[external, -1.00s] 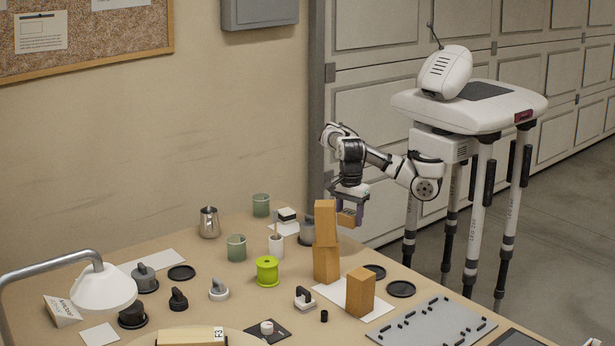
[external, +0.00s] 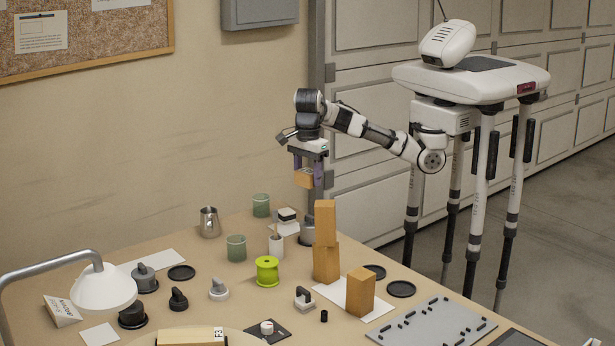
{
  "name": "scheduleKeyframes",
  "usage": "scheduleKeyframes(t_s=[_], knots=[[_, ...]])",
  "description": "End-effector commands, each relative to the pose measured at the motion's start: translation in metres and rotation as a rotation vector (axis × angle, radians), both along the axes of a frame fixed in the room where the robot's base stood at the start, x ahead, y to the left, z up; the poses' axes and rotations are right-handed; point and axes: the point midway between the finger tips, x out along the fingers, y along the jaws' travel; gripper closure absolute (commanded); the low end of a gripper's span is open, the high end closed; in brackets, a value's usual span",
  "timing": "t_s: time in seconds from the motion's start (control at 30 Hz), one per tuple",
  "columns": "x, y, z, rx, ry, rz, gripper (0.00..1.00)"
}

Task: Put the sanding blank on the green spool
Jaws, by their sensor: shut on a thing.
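My gripper (external: 305,178) points down and is shut on an orange-brown wooden block, which looks to be the sanding blank (external: 303,178). It holds the block in the air above the back right of the table, higher than the tall wooden stack. The green spool (external: 267,270) stands upright on the table, below and to the left of my gripper in the picture. Its top looks bare. The gripper's fingers partly cover the block's sides.
A white cup (external: 276,246), a green glass (external: 236,247) and a grey knobbed piece (external: 218,289) are close to the spool. A metal jug (external: 209,222) stands farther back.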

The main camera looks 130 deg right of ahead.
Motion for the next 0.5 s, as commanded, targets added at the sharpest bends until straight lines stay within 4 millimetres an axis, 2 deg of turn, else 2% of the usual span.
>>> scheduleKeyframes(t_s=[0.03,0.07,0.2,0.3,0.5], knots=[[0.017,0.000,0.015,0.004,0.005,-0.016,0.71],[0.026,-0.001,0.017,0.004,0.005,-0.023,0.71],[0.068,-0.008,0.020,0.003,0.006,-0.069,0.71],[0.092,-0.013,0.016,0.003,0.005,-0.100,0.71],[0.118,-0.023,0.002,0.001,0.004,-0.142,0.71]])
